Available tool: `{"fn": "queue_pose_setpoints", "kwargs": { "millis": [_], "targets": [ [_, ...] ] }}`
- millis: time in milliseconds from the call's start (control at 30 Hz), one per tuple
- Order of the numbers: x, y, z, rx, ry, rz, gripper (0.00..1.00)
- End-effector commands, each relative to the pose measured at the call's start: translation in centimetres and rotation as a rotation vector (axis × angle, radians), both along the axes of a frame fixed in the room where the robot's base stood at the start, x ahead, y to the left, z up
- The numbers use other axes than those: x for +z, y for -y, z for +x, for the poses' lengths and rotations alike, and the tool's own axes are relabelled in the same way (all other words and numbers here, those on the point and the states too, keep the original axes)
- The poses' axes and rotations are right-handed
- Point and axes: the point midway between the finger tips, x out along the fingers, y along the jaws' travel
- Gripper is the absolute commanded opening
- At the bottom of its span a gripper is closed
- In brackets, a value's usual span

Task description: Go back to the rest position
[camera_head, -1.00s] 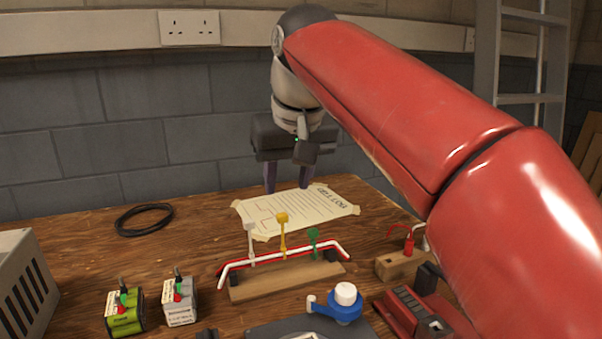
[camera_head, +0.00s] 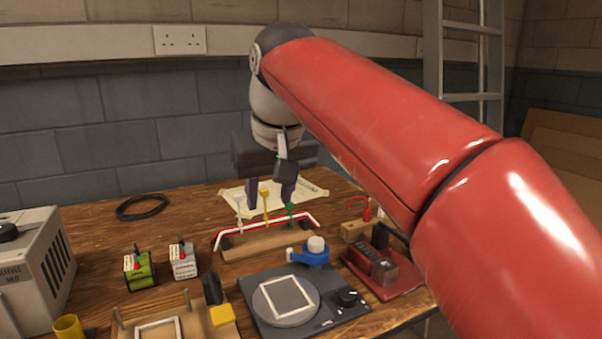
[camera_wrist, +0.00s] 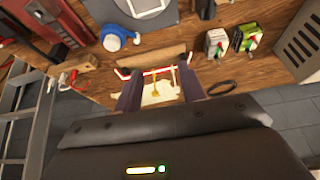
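My gripper (camera_head: 271,192) hangs fingers-down from the red arm, in front of the grey block wall. Its two dark fingers are apart, with nothing held between them. In the wrist view the gap between the fingers (camera_wrist: 156,95) shows the rack (camera_wrist: 155,61) and the pale paper sheet beyond. I cannot tell the exact height of the fingertips above the bench.
A paper sheet (camera_head: 315,189) and a black cable coil (camera_head: 142,207) lie at the back. A green battery (camera_head: 139,271), a grey battery (camera_head: 183,261), a blue clamp (camera_head: 311,255), a dark turntable device (camera_head: 300,304) and a red device (camera_head: 382,272) crowd the front. A grey charger box (camera_head: 36,265) stands left.

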Motion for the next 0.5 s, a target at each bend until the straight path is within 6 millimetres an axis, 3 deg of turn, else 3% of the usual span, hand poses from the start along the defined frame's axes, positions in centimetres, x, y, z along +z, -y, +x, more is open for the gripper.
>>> {"fn": "queue_pose_setpoints", "kwargs": {
  "millis": [267,500],
  "targets": [
    [-1.8,3.5,-1.5,-0.055,0.015,-0.003,0.4],
    [-5.4,8.4,-4.1,-0.142,0.036,-0.002,0.4]
  ]
}}
